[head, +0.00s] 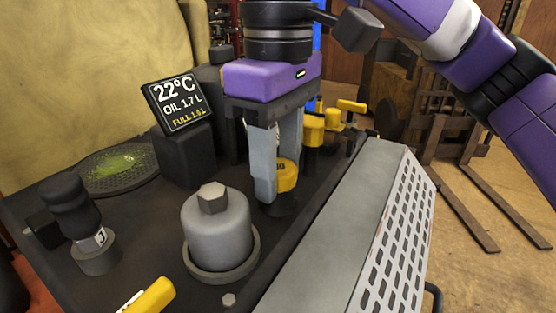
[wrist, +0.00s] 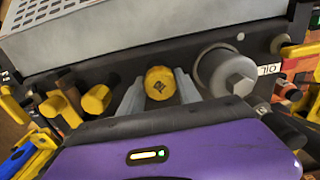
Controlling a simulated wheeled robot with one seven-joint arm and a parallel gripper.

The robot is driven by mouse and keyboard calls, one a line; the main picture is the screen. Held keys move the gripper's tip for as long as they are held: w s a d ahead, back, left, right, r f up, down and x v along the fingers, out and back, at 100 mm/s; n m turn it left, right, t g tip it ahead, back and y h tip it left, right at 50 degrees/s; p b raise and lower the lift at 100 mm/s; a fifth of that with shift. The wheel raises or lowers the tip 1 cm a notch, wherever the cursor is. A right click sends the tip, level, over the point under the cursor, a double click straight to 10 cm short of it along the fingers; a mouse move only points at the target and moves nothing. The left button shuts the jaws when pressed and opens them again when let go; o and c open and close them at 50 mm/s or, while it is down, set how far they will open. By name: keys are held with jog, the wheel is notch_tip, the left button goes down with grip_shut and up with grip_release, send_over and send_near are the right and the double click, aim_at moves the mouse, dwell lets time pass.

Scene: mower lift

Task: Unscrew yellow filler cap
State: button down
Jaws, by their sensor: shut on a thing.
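The yellow filler cap (head: 287,176) stands on the dark deck between the fingers of my gripper (head: 275,185). In the head view the near grey finger hides part of it. In the wrist view the cap (wrist: 160,83) shows its round top with dark lettering, with one finger of my gripper (wrist: 159,95) on each side. The gripper is shut on the cap from above. The cap sits low, over a dark round base; I cannot tell whether it has risen from its seat.
A grey cylinder with a hex top (head: 217,228) stands close by on the left. A display (head: 178,103) reads 22°C, OIL 1.7 L, FULL 1.0 L. Yellow-topped parts (head: 313,130) stand behind the gripper. A perforated grey panel (head: 395,225) runs along the right.

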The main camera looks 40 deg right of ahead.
jog(key=shift+n, duration=0.8)
jog(key=shift+n, duration=1)
jog(key=n, duration=0.4)
jog(key=shift+p, duration=0.35)
jog(key=c, duration=0.7)
grip_release()
